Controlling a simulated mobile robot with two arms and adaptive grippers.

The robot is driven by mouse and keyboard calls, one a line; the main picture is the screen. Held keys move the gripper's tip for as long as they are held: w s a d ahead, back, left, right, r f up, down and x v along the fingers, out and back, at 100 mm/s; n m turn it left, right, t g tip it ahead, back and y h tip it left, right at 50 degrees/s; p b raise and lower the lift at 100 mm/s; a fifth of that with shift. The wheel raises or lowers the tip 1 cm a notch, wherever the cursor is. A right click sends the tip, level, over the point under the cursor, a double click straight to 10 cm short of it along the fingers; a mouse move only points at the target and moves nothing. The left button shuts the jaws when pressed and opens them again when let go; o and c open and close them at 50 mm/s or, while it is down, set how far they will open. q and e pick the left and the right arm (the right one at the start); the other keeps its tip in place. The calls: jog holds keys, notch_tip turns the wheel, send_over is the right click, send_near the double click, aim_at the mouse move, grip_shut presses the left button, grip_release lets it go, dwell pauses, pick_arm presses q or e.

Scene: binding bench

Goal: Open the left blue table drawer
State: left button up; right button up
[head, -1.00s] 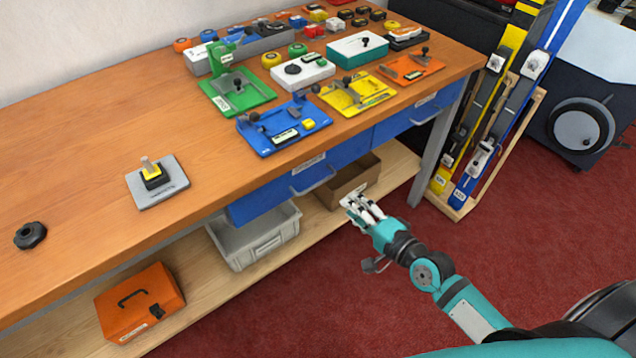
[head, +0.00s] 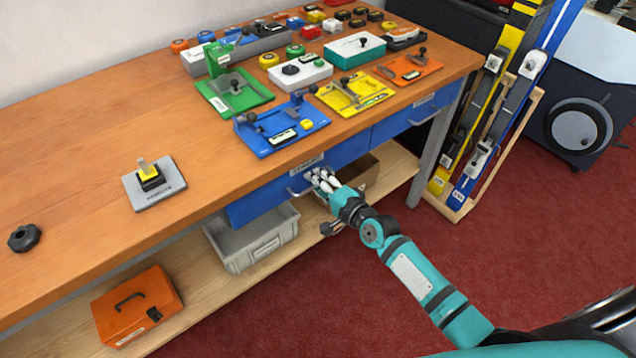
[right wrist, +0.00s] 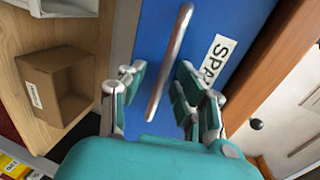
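The left blue table drawer (head: 257,205) is under the front edge of the wooden bench top, its front flush with the frame and apparently closed. It has a metal bar handle (head: 296,192), partly hidden by my right gripper (head: 318,180) in the head view. In the right wrist view, the blue drawer front (right wrist: 225,18) carries a white label and the handle (right wrist: 171,62). My right gripper (right wrist: 160,86) is open, with fingers on either side of the bar. I cannot tell whether they touch it. My left gripper is not in view.
A second blue drawer (head: 409,117) is to the right. A grey bin (head: 252,243), a cardboard box (head: 362,176) and an orange case (head: 138,308) stand on the lower shelf. The red floor in front is clear.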

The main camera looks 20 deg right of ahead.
jog(key=shift+c, duration=0.4)
grip_shut()
jog(key=shift+s, duration=0.1)
